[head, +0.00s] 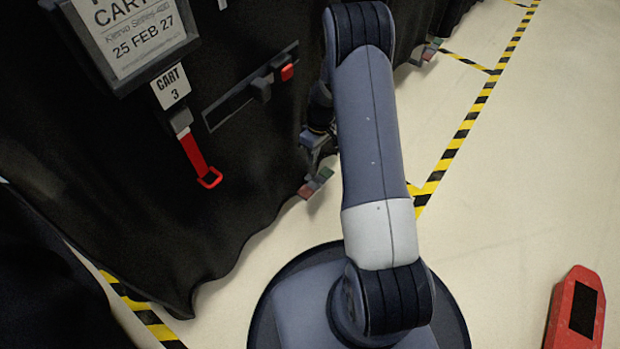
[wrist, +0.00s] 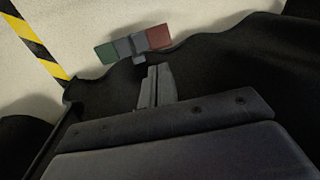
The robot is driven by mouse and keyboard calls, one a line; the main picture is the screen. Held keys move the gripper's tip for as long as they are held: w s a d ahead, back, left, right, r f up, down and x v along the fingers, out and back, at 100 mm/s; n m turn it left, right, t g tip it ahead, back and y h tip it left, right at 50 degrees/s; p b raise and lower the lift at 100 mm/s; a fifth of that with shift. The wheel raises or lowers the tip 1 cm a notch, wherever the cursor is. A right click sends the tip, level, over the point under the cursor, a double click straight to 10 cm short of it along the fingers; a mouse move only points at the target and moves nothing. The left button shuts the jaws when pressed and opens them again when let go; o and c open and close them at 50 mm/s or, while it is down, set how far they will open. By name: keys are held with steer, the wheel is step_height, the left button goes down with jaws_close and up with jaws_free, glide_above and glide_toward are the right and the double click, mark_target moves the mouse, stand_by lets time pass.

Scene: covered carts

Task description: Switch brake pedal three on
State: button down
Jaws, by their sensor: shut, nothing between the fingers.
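The brake pedal (head: 316,184) of cart 3 sticks out low from under the black cover. It has a green end, a grey middle and a red end. In the wrist view the pedal (wrist: 124,47) lies just beyond my fingertips, green at left and red at right. My gripper (wrist: 158,72) is shut and empty, pointing toward the pedal's grey middle; a small gap shows in the picture, but contact is hard to judge. In the head view my gripper (head: 312,150) is partly hidden behind my arm, just above the pedal. Which end is pressed down is unclear.
A cart 3 tag (head: 171,88), a red strap (head: 200,163) and a slider with a red end (head: 252,88) are on the black cover (head: 120,210). A second pedal (head: 428,52) is farther back. A red object (head: 577,312) lies at lower right.

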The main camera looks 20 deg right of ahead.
mark_target(306, 192)
steer(key=shift+f, duration=0.1)
steer(key=b+x, duration=0.6)
steer(key=x, duration=0.8)
steer(key=shift+s+d, duration=0.1)
